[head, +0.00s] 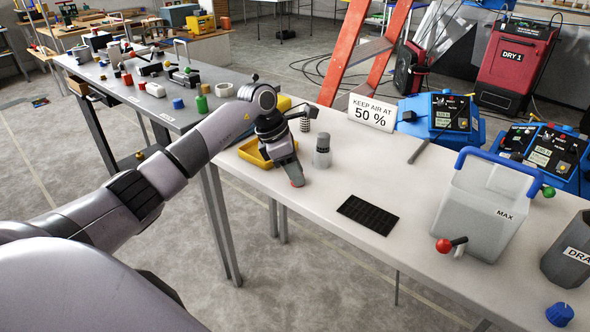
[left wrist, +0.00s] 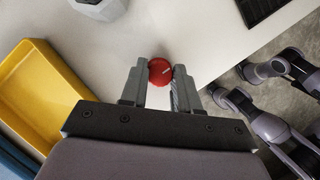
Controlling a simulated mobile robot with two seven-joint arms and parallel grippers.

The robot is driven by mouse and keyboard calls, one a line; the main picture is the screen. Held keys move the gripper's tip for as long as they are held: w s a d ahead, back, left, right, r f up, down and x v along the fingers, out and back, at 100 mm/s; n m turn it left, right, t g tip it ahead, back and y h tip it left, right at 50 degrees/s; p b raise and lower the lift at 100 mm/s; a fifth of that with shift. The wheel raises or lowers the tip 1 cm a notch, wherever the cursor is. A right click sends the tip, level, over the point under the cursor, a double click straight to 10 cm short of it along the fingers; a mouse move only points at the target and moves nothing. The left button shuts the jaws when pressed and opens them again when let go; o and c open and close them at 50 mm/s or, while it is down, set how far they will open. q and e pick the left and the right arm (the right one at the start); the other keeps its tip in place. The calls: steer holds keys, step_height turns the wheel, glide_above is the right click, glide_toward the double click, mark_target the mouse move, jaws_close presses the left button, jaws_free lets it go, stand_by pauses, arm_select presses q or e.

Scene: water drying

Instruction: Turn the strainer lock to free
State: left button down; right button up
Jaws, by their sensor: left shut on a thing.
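A red round knob (left wrist: 160,71) with a pale line across its face sits between the fingertips of my left gripper (left wrist: 160,80) in the left wrist view. It looks like the strainer lock, but no label shows on it. In the head view my left gripper (head: 291,172) points down at the white table's near edge, and a bit of the red knob (head: 297,183) shows at its tip. The jaws are shut on the knob. The strainer body cannot be made out. My right gripper is not in view.
A yellow tray (head: 254,153) lies just left of the gripper, and a grey capped jar (head: 322,152) stands just right. A black grid mat (head: 368,215), a MAX tank (head: 483,212) and blue units (head: 440,118) are further right. Bare table lies between.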

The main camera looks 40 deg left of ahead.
arm_select(q)
steer(key=shift+n, duration=0.3)
steer(key=shift+r+n+t+y+p, duration=0.1)
steer(key=shift+n+t+y+p, duration=0.2)
steer(key=shift+n+p, duration=0.2)
steer(key=n+t+y+p, duration=0.1)
steer(key=n, duration=0.3)
steer(key=shift+s+d, duration=0.1)
steer(key=shift+d, duration=0.05)
steer(key=shift+n+y+p, duration=0.3)
steer(key=shift+n+y, duration=0.2)
steer(key=shift+n, duration=0.6)
steer(key=n+y, duration=0.1)
steer(key=n, duration=0.2)
steer(key=shift+d+n, duration=0.15)
steer(key=shift+n, duration=0.15)
steer(key=n+y, duration=0.1)
steer(key=n, duration=0.2)
steer(key=shift+d+y, duration=0.1)
steer(key=shift+y, duration=0.2)
steer(key=n+y+b, duration=0.1)
steer(key=n, duration=0.2)
steer(key=shift+g, duration=0.3)
steer(key=shift+n, duration=0.3)
